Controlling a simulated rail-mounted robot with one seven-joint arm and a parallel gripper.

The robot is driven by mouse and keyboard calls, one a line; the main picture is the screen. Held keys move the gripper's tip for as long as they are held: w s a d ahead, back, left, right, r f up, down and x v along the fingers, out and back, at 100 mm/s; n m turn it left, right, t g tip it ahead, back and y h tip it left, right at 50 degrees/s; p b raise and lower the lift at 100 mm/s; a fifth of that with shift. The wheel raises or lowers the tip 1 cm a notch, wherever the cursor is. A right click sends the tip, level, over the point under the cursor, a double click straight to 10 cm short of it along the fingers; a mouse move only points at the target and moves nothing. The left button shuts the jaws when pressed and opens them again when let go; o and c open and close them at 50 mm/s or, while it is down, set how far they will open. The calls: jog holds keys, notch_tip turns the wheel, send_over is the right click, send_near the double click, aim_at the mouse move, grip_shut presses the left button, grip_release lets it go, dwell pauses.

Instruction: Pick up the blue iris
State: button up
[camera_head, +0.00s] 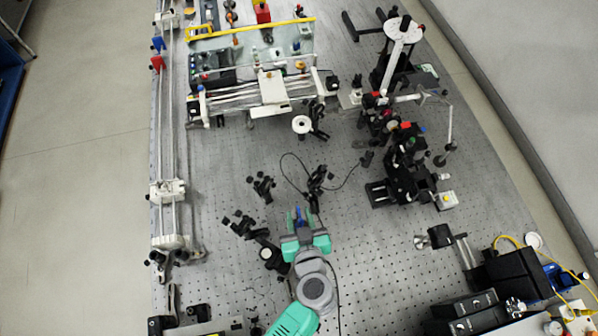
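My gripper (300,218) is over the middle of the perforated bench, pointing toward the far side. A small blue part (298,213) shows at its fingertips; it is too small to tell whether this is the blue iris, or whether the fingers are closed on it. Another small blue piece (158,43) is on the left rail at the far end, above a red piece (157,64). The gripper is well away from that pair.
Black mounts stand near my gripper: one on the left (262,187), one ahead (317,184) with a thin cable, and one at lower left (245,226). Taller optics (405,165) stand to the right. Black boxes (515,276) fill the lower right. Bare bench (375,250) lies right of my gripper.

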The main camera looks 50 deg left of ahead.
jog(key=shift+x, duration=0.9)
grip_shut()
jog(key=shift+w+r, duration=0.1)
dwell(0.6)
